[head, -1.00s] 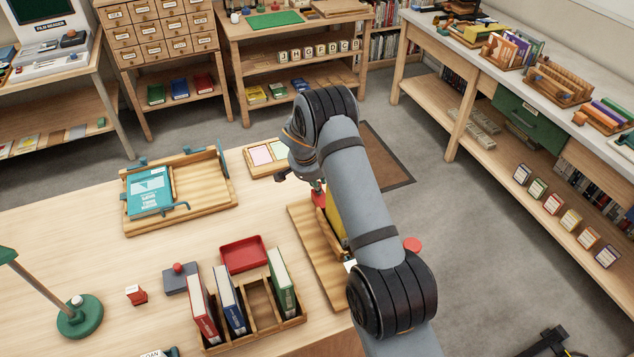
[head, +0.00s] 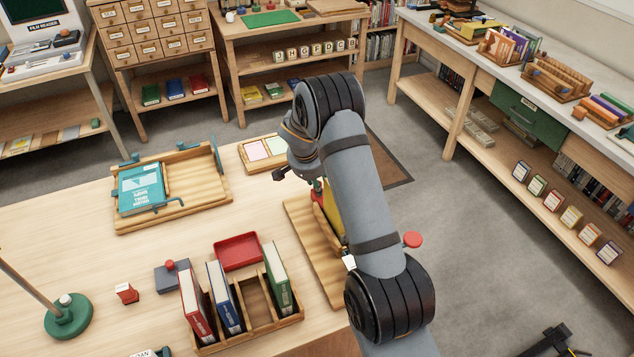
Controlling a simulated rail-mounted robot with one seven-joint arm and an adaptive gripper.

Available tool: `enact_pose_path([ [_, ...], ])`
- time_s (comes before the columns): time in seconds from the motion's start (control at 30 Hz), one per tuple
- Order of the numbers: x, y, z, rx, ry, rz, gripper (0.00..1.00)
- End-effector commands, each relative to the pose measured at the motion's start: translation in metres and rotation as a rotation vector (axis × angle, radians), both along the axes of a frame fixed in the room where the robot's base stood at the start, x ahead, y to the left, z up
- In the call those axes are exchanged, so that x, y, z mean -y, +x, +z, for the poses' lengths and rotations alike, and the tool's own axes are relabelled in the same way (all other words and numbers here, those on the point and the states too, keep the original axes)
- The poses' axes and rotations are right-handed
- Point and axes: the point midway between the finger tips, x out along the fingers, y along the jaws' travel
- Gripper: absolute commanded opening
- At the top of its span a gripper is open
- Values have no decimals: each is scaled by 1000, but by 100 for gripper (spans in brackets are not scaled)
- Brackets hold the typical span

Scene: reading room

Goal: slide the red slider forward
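A wooden board (head: 302,236) lies at the right of the near table, partly behind my arm. A yellow piece (head: 333,212) stands on it, mostly hidden by my arm. A small red part (head: 317,192) shows at its far end, just below my gripper (head: 296,179); it may be the red slider. My gripper is over the board's far end, small and partly hidden by my own wrist. I cannot tell whether its fingers are open or touch the red part. A red round knob (head: 412,240) shows right of my arm; what it belongs to is hidden.
Left of the board are a red tray (head: 238,251), a wooden rack (head: 265,326) with upright books, and a grey block with a red knob (head: 173,276). A wooden frame (head: 190,208) holds a teal book. Another tray (head: 248,164) with coloured cards lies beyond the board.

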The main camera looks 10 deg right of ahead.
Motion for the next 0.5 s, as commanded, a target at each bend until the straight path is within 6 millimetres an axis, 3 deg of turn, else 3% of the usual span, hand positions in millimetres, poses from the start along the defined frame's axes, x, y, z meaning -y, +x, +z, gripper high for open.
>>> enact_pose_path([
  [0.37,0,-1,-1,-2,0,1,37],
  [0.5,-2,-3,7,-2,-1,1,37],
])
